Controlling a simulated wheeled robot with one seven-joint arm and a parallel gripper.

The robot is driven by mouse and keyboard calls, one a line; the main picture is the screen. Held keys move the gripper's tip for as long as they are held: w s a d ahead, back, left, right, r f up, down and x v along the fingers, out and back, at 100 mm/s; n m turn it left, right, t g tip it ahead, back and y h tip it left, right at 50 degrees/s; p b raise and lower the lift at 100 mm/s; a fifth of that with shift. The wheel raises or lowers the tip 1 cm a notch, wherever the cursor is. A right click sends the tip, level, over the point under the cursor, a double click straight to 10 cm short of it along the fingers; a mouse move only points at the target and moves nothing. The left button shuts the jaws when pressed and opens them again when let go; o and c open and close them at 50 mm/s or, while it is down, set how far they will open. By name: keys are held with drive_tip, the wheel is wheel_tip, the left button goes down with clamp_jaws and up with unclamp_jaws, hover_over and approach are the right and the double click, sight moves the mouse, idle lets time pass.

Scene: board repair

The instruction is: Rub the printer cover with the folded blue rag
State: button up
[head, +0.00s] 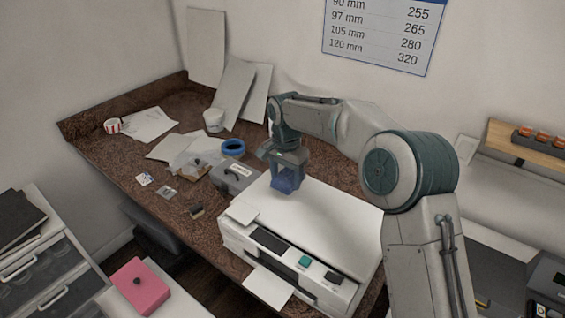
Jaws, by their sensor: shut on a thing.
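The white printer (330,220) stands on the brown speckled counter, its flat cover facing up and its control panel toward the front. My gripper (285,174) points down over the back left part of the cover. It is shut on the folded blue rag (284,184), which shows below and between the fingers. The rag is at or very close to the cover; I cannot tell for sure whether it touches. The fingertips are partly hidden by the rag and the dim view.
A grey box with a handle (235,177) stands close left of the printer. A blue tape roll (232,147), a white tub (214,120), papers and small parts lie farther left. Panels lean on the back wall. A pink box (140,287) is at the lower left.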

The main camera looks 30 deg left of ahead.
drive_tip(key=shift+r+p, duration=0.5)
drive_tip(key=shift+r, duration=1)
